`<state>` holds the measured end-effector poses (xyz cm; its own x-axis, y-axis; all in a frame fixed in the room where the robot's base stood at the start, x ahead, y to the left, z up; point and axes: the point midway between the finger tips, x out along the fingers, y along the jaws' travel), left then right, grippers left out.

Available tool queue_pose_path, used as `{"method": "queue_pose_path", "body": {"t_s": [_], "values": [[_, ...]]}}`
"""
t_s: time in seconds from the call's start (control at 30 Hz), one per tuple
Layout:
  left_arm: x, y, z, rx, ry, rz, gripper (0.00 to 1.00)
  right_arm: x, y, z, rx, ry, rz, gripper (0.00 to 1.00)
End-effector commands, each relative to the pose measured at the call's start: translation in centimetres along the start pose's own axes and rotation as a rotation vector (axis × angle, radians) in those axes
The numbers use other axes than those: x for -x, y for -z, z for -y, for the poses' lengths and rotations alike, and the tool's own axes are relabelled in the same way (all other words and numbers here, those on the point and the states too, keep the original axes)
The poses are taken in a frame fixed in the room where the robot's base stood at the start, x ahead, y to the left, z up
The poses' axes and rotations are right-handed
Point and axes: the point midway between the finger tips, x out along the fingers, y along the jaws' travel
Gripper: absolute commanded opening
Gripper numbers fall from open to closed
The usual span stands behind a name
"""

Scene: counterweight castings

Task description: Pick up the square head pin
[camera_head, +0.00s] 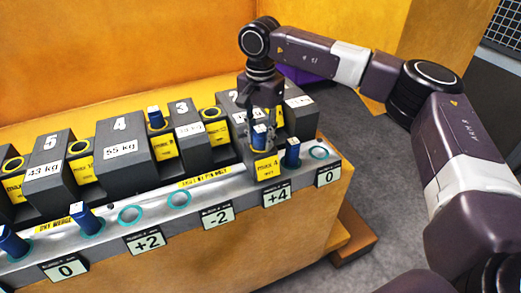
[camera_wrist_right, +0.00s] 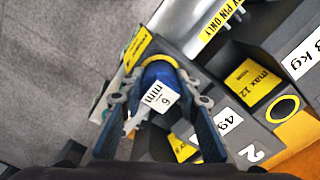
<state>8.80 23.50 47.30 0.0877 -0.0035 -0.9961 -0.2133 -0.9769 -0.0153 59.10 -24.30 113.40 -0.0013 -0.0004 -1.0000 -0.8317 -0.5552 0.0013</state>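A blue pin (camera_head: 260,138) with a pale labelled top stands upright in a dark block with a yellow "max 4" label. In the right wrist view the pin (camera_wrist_right: 160,75) shows a white tag reading "6 mm". My right gripper (camera_head: 259,118) is lowered over this pin from above. In the wrist view its two fingers (camera_wrist_right: 158,90) lie on either side of the pin, close to it; whether they press on it I cannot tell. The exact shape of the pin's head is not clear. My left gripper is not in view.
Another blue pin (camera_head: 292,153) stands just right of that block on the metal rail (camera_head: 222,190). More blue pins (camera_head: 86,219) stand at the left, and one (camera_head: 155,118) among the numbered dark castings (camera_head: 122,143). Empty teal-ringed holes (camera_head: 179,199) lie between.

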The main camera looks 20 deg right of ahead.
Motion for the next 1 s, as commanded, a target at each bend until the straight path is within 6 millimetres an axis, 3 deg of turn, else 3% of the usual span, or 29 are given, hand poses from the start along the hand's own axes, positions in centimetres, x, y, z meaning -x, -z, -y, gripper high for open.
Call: {"method": "queue_pose_path", "body": {"t_s": [0.23, 0.77, 1.0], "values": [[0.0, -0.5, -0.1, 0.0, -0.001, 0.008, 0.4, 0.1, 0.0, 0.0, 0.0, 0.001, 0.0, 0.0], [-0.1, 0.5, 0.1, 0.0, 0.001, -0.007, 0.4, 0.3, 0.0, 0.1, 0.0, 0.004, -0.001, 0.0], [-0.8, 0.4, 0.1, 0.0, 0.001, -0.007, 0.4, 2.0, 0.0, 0.2, 0.0, 0.006, -0.001, 0.0]]}}
